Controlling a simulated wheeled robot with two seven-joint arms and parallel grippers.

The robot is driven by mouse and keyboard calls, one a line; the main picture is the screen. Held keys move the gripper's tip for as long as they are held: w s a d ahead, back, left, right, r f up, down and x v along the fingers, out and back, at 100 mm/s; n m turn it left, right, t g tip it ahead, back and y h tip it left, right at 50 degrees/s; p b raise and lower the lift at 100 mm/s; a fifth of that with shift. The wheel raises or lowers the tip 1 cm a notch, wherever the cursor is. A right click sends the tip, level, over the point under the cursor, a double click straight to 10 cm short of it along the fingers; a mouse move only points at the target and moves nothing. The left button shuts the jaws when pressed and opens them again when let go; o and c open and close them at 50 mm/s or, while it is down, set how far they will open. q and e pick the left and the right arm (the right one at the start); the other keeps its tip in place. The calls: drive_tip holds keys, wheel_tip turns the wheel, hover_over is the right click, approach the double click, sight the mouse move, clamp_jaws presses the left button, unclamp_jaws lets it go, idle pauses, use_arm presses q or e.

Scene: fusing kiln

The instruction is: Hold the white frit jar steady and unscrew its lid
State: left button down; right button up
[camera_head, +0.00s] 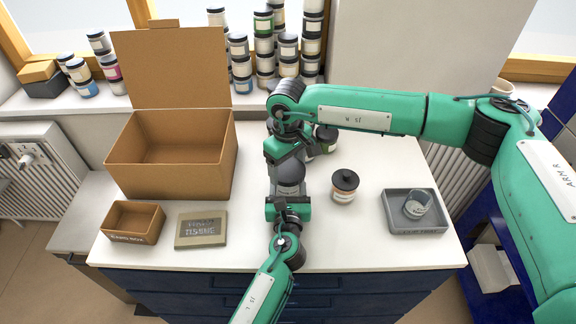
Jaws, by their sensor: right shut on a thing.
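A jar with a pale grey body (291,172) stands on the white worktop between my two grippers, mostly covered by them. My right gripper (284,152) reaches over it from behind and is shut at the jar's top; the lid is hidden by the jaws. My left gripper (288,198) comes from the front and is up against the jar's near side. Its fingers are too hidden to show whether they grip the jar.
A black-lidded jar with an orange label (344,186) stands close on the right. Dark-lidded jars (326,139) stand behind. A grey tray (394,226) holds a pale round item. An open cardboard box (150,178), small box (117,231) and sign plate (190,241) are left.

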sight(288, 169)
drive_tip(key=shift+r, duration=2)
use_arm(q)
drive_tip(key=shift+c, duration=1.8)
unclamp_jaws()
